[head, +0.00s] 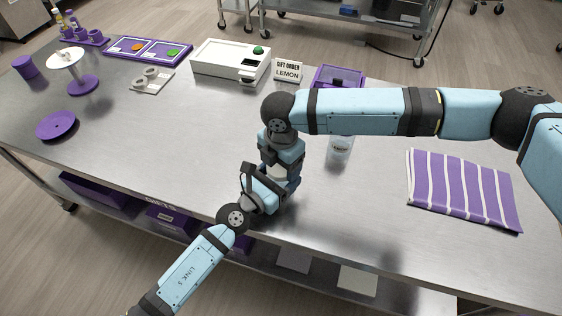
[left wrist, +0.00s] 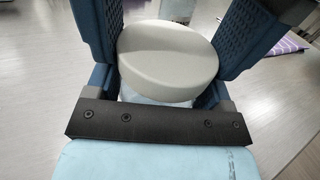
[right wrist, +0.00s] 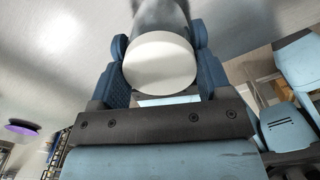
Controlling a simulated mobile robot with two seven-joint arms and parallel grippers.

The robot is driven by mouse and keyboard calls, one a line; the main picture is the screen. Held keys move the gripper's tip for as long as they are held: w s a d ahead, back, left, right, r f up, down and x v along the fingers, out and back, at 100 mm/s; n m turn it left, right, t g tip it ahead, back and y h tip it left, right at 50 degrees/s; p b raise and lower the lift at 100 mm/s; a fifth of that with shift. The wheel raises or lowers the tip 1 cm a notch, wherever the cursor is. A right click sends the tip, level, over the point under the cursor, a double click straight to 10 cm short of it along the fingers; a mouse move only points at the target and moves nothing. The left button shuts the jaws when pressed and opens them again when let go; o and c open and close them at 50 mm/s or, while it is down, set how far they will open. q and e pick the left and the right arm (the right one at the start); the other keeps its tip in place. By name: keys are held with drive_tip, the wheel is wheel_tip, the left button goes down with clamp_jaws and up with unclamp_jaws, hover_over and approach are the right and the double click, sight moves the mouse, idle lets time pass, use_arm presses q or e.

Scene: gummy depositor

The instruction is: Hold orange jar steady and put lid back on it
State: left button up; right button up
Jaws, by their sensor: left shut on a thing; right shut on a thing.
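Both my grippers meet at the front middle of the table. My right gripper (head: 279,160) comes down from above, shut on the white round lid, which also shows between its fingers in the right wrist view (right wrist: 160,62). My left gripper (head: 275,185) reaches in low from the front, shut on the jar. In the left wrist view the pale lid (left wrist: 170,58) sits over the jar's pale body (left wrist: 150,97), between the blue fingers. The fingers hide most of the jar, and no orange shows on it. I cannot tell whether the lid is fully seated.
A clear container (head: 340,148) stands just behind and right of my grippers. A striped purple cloth (head: 462,190) lies at the right.

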drive_tip(key=m, duration=0.3)
drive_tip(key=o, duration=1)
drive_tip(key=shift+r, duration=2.25)
drive_tip(key=shift+o, duration=0.4)
wheel_tip(320, 180, up, 12)
